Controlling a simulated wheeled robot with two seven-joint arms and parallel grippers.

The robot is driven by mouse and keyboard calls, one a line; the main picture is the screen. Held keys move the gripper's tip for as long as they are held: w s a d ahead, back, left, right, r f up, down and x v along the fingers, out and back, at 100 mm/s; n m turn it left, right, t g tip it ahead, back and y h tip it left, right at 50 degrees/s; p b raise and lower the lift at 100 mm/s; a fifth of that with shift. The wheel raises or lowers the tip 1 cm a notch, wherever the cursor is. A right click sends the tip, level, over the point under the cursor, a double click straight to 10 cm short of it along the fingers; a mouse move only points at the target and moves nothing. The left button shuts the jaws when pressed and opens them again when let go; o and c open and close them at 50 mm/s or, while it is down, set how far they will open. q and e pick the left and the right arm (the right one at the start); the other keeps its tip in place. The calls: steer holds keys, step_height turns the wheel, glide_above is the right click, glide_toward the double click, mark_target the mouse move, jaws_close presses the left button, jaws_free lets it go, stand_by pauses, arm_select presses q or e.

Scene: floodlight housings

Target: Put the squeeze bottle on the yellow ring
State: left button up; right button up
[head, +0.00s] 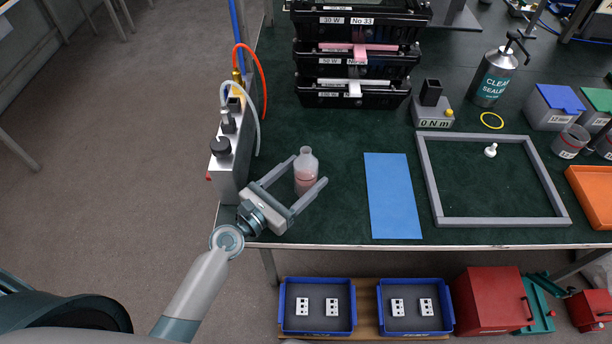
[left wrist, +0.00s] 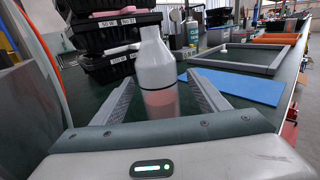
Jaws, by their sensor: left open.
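The squeeze bottle (head: 306,172) is translucent white with a pinkish lower part and stands upright on the green table near its left front. My left gripper (head: 305,173) is open, with one finger on each side of the bottle. In the left wrist view the bottle (left wrist: 157,75) stands between the two open fingers (left wrist: 160,95), with a visible gap at each side. The yellow ring (head: 492,120) lies flat on the table at the back right, and nothing stands on it. My right gripper is not in view.
A grey box with hoses (head: 230,150) stands close left of the gripper. A blue sheet (head: 393,195) and a grey frame (head: 433,190) holding a small white part (head: 491,150) lie to the right. Stacked black cases (head: 355,95), a torque gauge (head: 433,115) and a sealer can (head: 494,75) stand behind.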

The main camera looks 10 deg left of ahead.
arm_select(q)
steer(key=shift+w+d, duration=0.1)
steer(key=shift+w, duration=0.05)
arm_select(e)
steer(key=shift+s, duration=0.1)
arm_select(q)
steer(key=shift+w+d, duration=0.2)
steer(key=shift+w, duration=0.35)
steer(key=x, duration=0.3)
steer(key=shift+w+f+p, duration=0.1)
steer(key=shift+p, duration=0.25)
steer(key=shift+w+d, duration=0.2)
steer(key=shift+w, duration=0.2)
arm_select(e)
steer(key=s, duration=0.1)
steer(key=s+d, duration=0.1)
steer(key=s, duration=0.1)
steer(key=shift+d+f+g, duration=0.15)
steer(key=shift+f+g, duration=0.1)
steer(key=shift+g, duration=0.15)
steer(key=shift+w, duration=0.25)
arm_select(q)
steer(key=c, duration=1.6)
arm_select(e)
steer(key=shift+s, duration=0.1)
